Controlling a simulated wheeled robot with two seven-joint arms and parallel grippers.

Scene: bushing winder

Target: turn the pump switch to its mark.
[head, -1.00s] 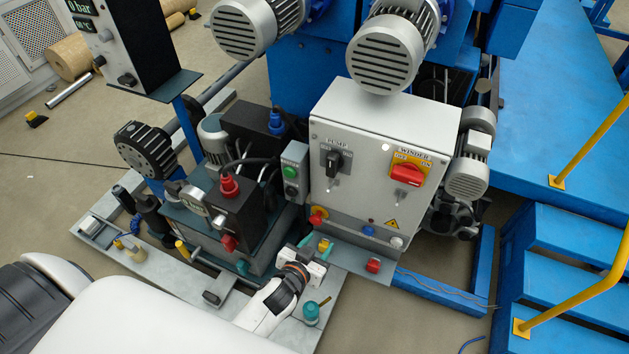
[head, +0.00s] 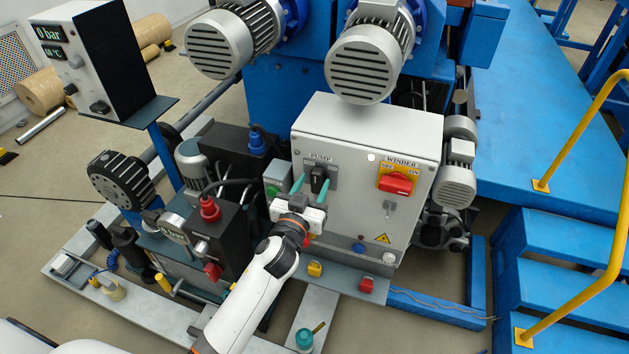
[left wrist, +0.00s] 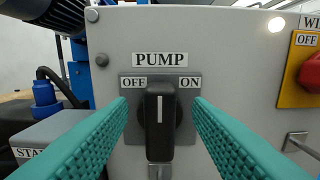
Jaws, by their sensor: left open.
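The pump switch (head: 319,180) is a black knob on a grey plate on the light grey control box (head: 340,130). In the left wrist view the knob (left wrist: 160,122) stands upright with its white line pointing straight up, between the OFF label (left wrist: 133,82) and the ON label (left wrist: 190,82). My left gripper (head: 312,184) is open, with its green fingers on either side of the knob. In the left wrist view the fingers (left wrist: 160,135) show gaps to the knob on both sides. My right gripper is not in view.
The red winder switch (head: 396,183) on its yellow plate sits to the right on the same box. A small grey box with a green button (head: 272,191) is close on the left. Blue steps (head: 560,290) and a yellow rail (head: 615,220) stand at the right.

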